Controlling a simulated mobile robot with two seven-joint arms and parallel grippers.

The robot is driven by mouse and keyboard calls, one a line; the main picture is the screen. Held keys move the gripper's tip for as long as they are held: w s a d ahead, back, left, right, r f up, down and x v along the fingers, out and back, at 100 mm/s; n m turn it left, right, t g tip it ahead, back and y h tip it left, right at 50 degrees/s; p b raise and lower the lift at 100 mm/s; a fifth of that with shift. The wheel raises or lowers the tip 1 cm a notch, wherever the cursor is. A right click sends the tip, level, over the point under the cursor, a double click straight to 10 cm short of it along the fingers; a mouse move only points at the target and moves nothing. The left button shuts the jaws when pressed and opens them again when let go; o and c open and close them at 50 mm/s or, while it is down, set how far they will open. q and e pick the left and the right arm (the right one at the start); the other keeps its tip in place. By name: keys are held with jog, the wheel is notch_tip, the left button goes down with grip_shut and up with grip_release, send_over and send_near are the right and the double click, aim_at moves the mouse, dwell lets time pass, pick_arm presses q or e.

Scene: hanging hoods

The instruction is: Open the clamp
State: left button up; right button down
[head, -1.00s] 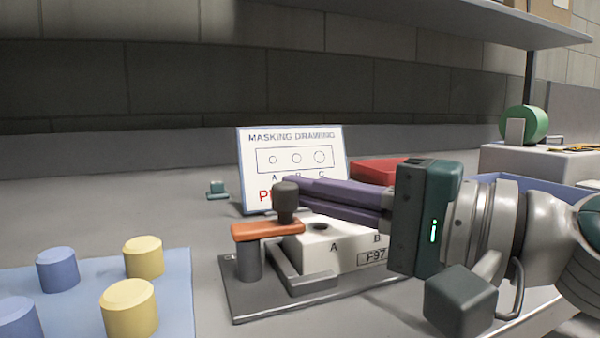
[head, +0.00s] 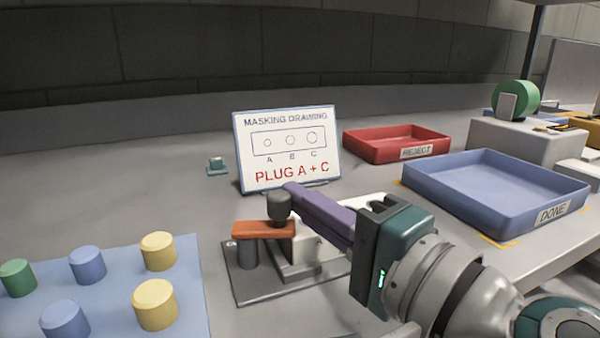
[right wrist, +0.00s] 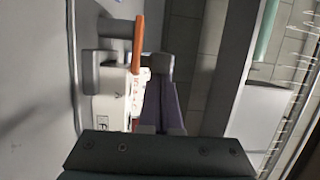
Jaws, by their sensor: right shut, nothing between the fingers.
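The clamp has an orange bar (head: 262,230) on a grey post (head: 246,257), with a dark upright knob (head: 278,207) near the bar's right end. That end reaches the left end of a white block (head: 304,245) on a dark base plate (head: 262,286). My right gripper (head: 291,189) is shut and empty, its purple fingertips close by the knob; contact is unclear. In the right wrist view the orange bar (right wrist: 138,45) stands upright in the picture, with the knob (right wrist: 160,66) just beyond my fingers (right wrist: 160,100). My arm hides much of the block. My left gripper is out of view.
A masking drawing sign (head: 288,150) reading "PLUG A + C" stands behind the clamp. A blue mat (head: 110,290) with several coloured plugs lies left. A red reject tray (head: 397,143) and blue done tray (head: 495,190) are right.

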aim_at(289, 205)
jog(key=shift+s+a+r, duration=0.1)
jog(key=shift+s+a, duration=0.05)
jog(key=shift+s+m+t+h+p, duration=0.1)
jog(key=shift+m+t+h+p, duration=0.3)
jog(key=shift+p, duration=0.35)
jog(key=m+h+p, duration=0.1)
jog(key=s+m+t+h+p, duration=0.1)
jog(key=h+p, duration=0.1)
jog(key=shift+s+a+r, duration=0.1)
jog(key=shift+r, duration=0.05)
jog(key=shift+s+m+t+h+p, duration=0.2)
jog(key=shift+m+t+h+p, duration=0.25)
jog(key=shift+m+h, duration=0.2)
jog(key=h, duration=0.1)
jog(key=m+h, duration=0.1)
jog(key=s+t+h, duration=0.1)
jog(key=shift+a+f+m, duration=0.25)
jog(key=shift+m, duration=0.1)
jog(key=shift+s, duration=0.1)
jog(key=shift+s+a, duration=0.35)
jog(key=shift+s, duration=0.2)
jog(key=shift+s+a, duration=0.35)
jog(key=shift+a, duration=0.25)
